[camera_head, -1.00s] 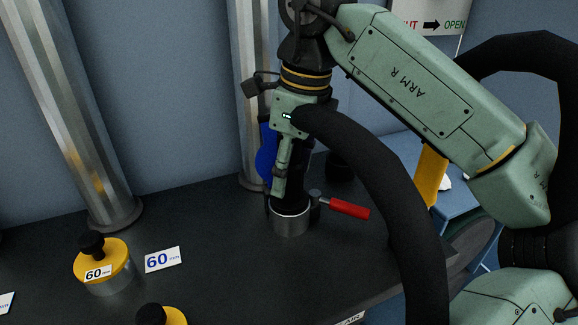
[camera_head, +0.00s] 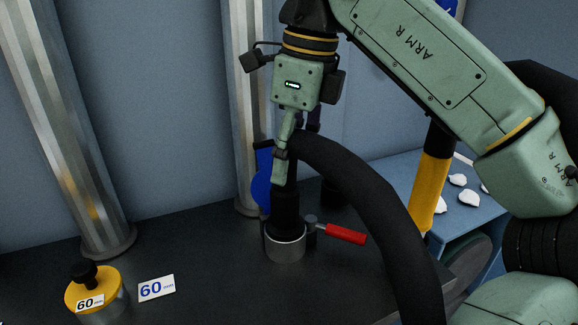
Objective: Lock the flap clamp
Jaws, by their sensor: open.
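A short metal collar (camera_head: 286,248) stands on the dark worktop. A clamp lever with a red handle (camera_head: 346,235) sticks out from its right side. A dark upright hose end (camera_head: 286,207) stands in the collar, and the thick black hose (camera_head: 385,195) bends from its top down to the right. My gripper (camera_head: 288,165) points down above the collar, at the hose's upper bend. One green finger shows in front of the hose; the other is mostly hidden. The jaws are open. It is apart from the red handle. A blue part (camera_head: 262,185) shows behind, partly hidden.
Metal columns (camera_head: 70,140) stand behind. A blue table (camera_head: 465,185) with white lumps is at the right. The hose crosses the front right.

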